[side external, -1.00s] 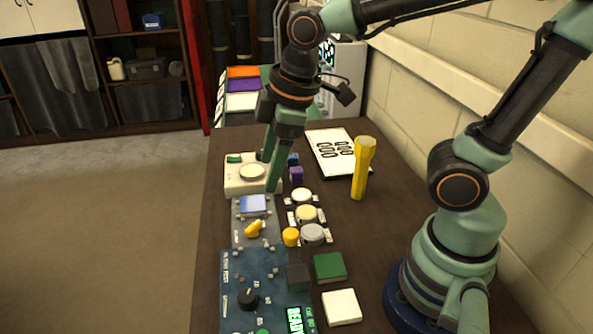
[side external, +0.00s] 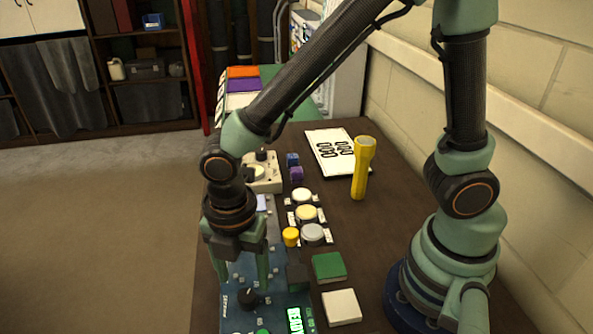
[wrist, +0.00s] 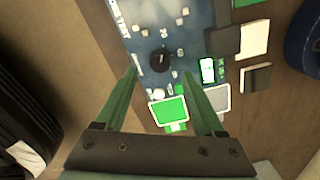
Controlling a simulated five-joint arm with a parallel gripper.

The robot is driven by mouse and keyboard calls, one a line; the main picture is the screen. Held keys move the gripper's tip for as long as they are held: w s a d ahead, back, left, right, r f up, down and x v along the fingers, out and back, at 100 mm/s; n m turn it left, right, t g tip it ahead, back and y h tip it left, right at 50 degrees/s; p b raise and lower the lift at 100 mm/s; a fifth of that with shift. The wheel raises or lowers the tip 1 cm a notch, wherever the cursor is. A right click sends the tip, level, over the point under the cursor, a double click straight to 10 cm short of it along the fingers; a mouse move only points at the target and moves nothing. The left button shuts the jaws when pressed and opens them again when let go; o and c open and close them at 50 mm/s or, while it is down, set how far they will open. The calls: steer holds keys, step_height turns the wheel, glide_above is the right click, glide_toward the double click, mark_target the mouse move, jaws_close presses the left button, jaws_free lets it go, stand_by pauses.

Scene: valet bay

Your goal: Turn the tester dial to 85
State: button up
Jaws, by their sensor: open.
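The tester is a dark blue panel (side external: 235,318) at the near left of the bench. Its black round dial (side external: 248,298) has white numbers around it, too small to read surely. The dial also shows in the wrist view (wrist: 160,60), just beyond and between my fingertips. Which mark the dial points at cannot be told. My gripper (side external: 243,278) points down over the panel, open and empty. In the wrist view its green fingers (wrist: 160,75) stand apart on either side below the dial. A lit green display (side external: 295,319) sits at the panel's right edge.
Green (side external: 329,267) and white (side external: 342,307) blocks lie right of the panel. Round buttons (side external: 306,213) and a yellow knob (side external: 291,236) are behind it. A yellow flashlight (side external: 363,170) stands upright farther back. A cream device (side external: 265,178) is partly hidden by my arm.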

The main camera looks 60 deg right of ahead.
mark_target(246, 295)
steer(key=shift+f, duration=2.45)
jaws_close()
